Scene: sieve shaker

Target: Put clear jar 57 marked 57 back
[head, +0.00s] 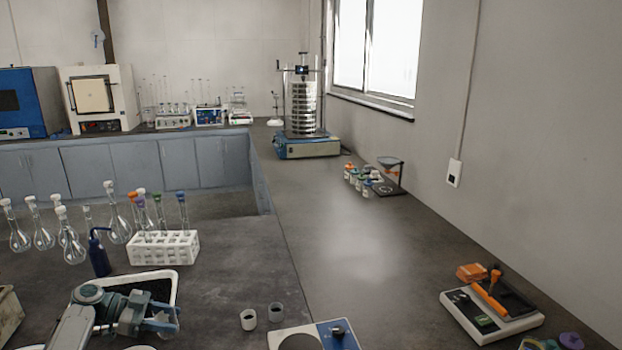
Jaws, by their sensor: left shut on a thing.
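My left gripper (163,318) is at the lower left, above the right side of a white-rimmed tray with dark contents. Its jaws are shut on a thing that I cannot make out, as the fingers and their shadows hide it. No jar marked 57 can be read in this view. Several small jars with coloured lids (361,181) stand on the right-hand bench, too small for their marks to be read. My right gripper is not in view.
A white rack (163,248), a dark blue wash bottle (98,254) and several flasks (72,238) stand near my left arm. Two small grey cups (248,320) are to its right. The sieve shaker (306,145) is at the back. The middle of the right-hand bench is clear.

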